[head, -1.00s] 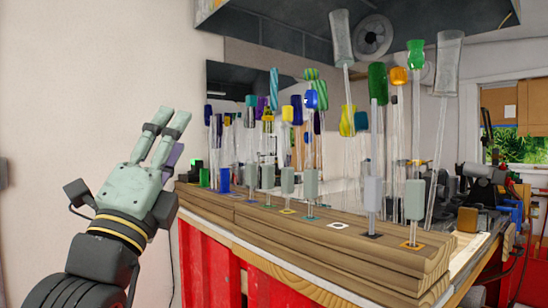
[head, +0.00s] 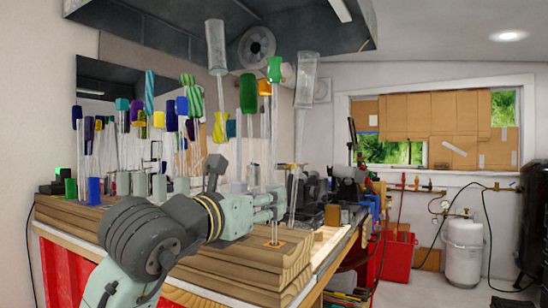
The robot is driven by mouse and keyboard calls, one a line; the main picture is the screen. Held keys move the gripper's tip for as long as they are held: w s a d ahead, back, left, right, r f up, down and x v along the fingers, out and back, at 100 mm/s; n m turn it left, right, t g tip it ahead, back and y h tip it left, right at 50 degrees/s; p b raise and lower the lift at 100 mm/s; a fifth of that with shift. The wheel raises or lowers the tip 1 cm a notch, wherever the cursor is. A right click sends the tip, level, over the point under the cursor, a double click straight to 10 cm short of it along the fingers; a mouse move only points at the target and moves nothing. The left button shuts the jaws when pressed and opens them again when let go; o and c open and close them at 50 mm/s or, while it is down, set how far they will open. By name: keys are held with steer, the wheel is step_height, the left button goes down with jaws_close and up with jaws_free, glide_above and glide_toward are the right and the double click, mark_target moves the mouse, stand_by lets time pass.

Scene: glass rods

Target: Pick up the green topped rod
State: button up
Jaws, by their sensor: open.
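Several rods stand upright on a stepped wooden bench. A rod with a bright green top (head: 274,69) stands near the bench's right end, above an orange-edged square. A rod with a dark green top (head: 248,93) stands just left of it, its lower part hidden behind my arm. My gripper (head: 280,206) is open and points right, low over the bench's right end. Its fingers overlap the lower part of the bright green topped rod; I cannot tell whether the rod is between them. A tall rod with a clear glass top (head: 307,80) stands close to the fingertips.
More rods with blue, yellow and striped tops crowd the bench (head: 240,272) to the left. A dark hood (head: 175,22) hangs above. Tools clutter the right of the bench. A white tank (head: 464,252) stands on open floor.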

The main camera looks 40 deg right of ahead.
mark_target(272, 221)
steer(key=p+x, duration=0.1)
steer(key=x, duration=0.3)
steer(key=shift+s+p, duration=0.2)
steer(key=shift+p, duration=0.15)
steer(key=shift+w+d+f, duration=0.1)
steer(key=shift+w+d, duration=0.15)
steer(key=shift+d, duration=0.3)
steer(key=shift+c, duration=0.3)
jaws_close()
